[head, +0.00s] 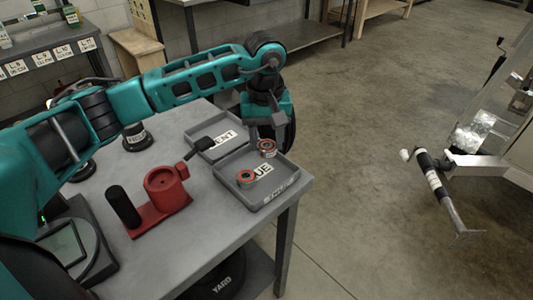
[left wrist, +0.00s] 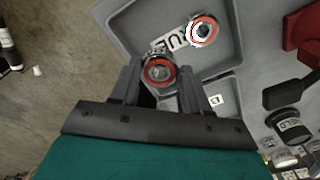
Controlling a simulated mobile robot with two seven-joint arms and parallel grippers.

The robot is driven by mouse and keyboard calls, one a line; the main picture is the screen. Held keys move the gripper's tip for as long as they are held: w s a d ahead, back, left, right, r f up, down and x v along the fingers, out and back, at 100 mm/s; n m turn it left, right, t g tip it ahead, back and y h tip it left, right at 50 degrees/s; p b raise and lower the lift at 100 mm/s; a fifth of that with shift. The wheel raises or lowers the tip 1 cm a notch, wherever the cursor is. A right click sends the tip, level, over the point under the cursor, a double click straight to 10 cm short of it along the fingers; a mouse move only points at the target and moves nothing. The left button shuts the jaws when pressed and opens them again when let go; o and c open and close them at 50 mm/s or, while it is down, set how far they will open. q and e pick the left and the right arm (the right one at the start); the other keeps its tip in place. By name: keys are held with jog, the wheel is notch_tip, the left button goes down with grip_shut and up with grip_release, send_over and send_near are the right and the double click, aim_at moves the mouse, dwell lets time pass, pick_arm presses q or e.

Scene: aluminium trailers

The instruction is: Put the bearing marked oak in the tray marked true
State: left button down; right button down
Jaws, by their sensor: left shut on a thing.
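The tray marked TRUE (head: 280,172) is a shallow grey tray at the table's right corner. My left gripper (head: 267,139) is over its far part, pointing down, and shut on a red-ringed bearing (head: 267,153). In the left wrist view this held bearing (left wrist: 159,70) sits between the two fingertips. I cannot tell whether it touches the tray floor. A second red-ringed bearing (head: 246,177) lies in the tray's near left corner, and it also shows in the left wrist view (left wrist: 203,30). I cannot read a mark on either bearing. My right gripper is not in view.
A second grey tray (head: 200,128), its mark ending in ENT, adjoins behind. A red fixture (head: 165,190) with a black post stands left of the trays. A dark labelled cylinder (head: 136,137) stands farther back. The table edge is close on the right.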

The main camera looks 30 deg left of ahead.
aim_at(266, 146)
pick_arm(q)
jog(key=shift+f, duration=2.45)
jog(key=shift+f, duration=0.1)
jog(key=c, duration=0.8)
grip_release()
notch_tip(266, 146, up, 12)
jog(key=shift+s+r, duration=0.1)
jog(key=shift+r, duration=0.05)
jog(key=shift+s, duration=0.1)
